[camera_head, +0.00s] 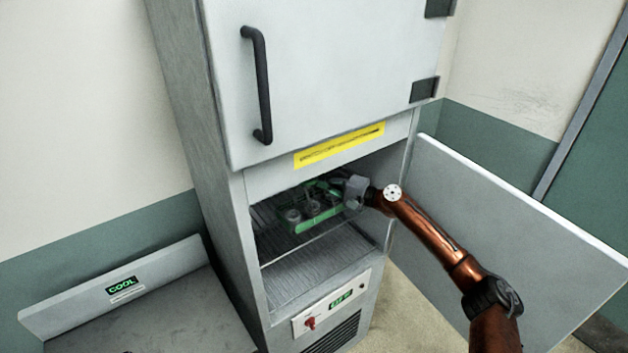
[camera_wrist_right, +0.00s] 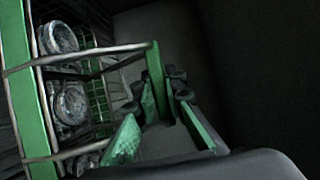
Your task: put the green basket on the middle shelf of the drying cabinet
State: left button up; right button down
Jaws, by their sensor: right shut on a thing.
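The green basket (camera_head: 300,222) is inside the lower compartment of the drying cabinet (camera_head: 222,190), level with the upper visible wire shelf (camera_head: 262,218). It holds several round metal parts. I cannot tell whether its base rests on the wires. My right gripper (camera_head: 340,186) reaches in through the opening and is shut on the basket at its right end. In the right wrist view the basket (camera_wrist_right: 45,125) fills the left side, with round parts in it, and my right gripper's fingers (camera_wrist_right: 168,85) close at its edge. My left gripper is out of view.
The cabinet's lower door (camera_head: 490,220) stands wide open to the right, beside my right arm. The upper door (camera_head: 320,70) is shut. A control panel (camera_head: 325,303) sits below. A bench marked COOL (camera_head: 122,286) stands at left.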

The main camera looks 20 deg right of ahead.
jog(key=shift+w, duration=0.2)
jog(key=shift+a+f, duration=0.1)
jog(key=shift+f, duration=0.05)
jog(key=c, duration=2.4)
grip_release()
jog(key=shift+f, duration=0.2)
jog(key=o, duration=0.4)
jog(key=shift+s, duration=0.1)
jog(key=shift+r, duration=0.1)
jog(key=shift+r, duration=0.1)
jog(key=b+v, duration=0.3)
jog(key=v, duration=0.9)
